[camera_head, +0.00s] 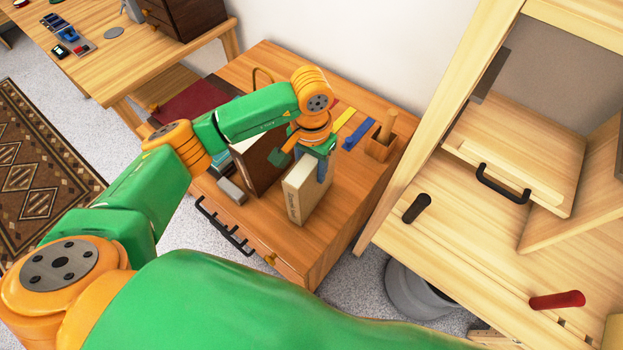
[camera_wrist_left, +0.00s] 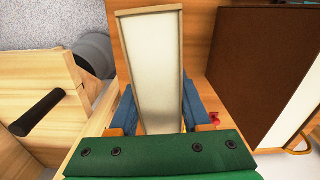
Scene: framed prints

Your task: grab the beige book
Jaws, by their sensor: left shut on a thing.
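The beige book (camera_head: 306,193) stands upright on the wooden cabinet top, its lettered spine facing the front. My left gripper (camera_head: 325,165) comes down over the back part of the book and is shut on it. In the left wrist view the book (camera_wrist_left: 151,65) shows its pale page edge between the two blue fingers of the gripper (camera_wrist_left: 154,110). The lower part of the fingers is hidden by the book in the head view. My right gripper is not in view.
A wooden pen holder (camera_head: 380,148) and blue and yellow strips lie behind right. A light wooden shelf unit (camera_head: 440,210) rises at the right.

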